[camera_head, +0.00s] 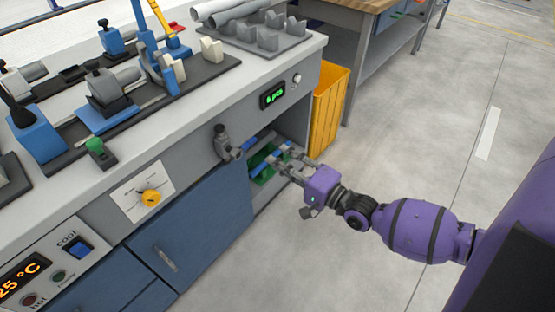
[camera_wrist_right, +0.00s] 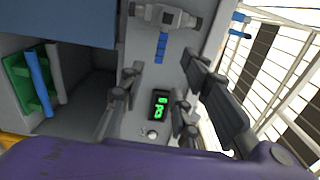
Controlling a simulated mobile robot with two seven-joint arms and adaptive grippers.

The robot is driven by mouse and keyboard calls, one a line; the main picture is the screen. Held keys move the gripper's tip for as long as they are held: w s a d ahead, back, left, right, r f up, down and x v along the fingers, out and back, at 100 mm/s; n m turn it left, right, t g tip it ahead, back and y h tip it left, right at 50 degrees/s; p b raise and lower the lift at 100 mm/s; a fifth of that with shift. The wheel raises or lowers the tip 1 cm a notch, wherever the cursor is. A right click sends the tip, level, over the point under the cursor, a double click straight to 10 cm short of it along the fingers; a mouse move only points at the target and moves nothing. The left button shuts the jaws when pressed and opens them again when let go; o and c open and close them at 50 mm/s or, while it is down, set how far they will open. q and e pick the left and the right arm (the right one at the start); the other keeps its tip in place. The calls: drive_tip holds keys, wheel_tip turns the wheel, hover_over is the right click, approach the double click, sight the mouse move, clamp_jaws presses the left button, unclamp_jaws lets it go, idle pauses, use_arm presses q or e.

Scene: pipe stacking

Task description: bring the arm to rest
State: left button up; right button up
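My right gripper (camera_head: 279,162), on a purple arm, is in front of the bench's open compartment. In the right wrist view the right gripper (camera_wrist_right: 155,98) has its dark fingers spread apart, with nothing held between them. Inside the compartment is a green holder (camera_wrist_right: 18,84) with a blue pipe (camera_wrist_right: 38,82) and a grey pipe beside it. In the head view the green holder (camera_head: 262,176) is partly hidden behind the fingers. My left gripper is not in view.
A grey valve-like fitting (camera_head: 224,143) juts from the bench front near the compartment. A counter display (camera_head: 272,95) is above. An orange bin (camera_head: 328,108) stands beside the bench. Grey pipes (camera_head: 228,10) lie on the bench top. The floor (camera_head: 440,120) on the right is clear.

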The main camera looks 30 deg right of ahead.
idle(0.4)
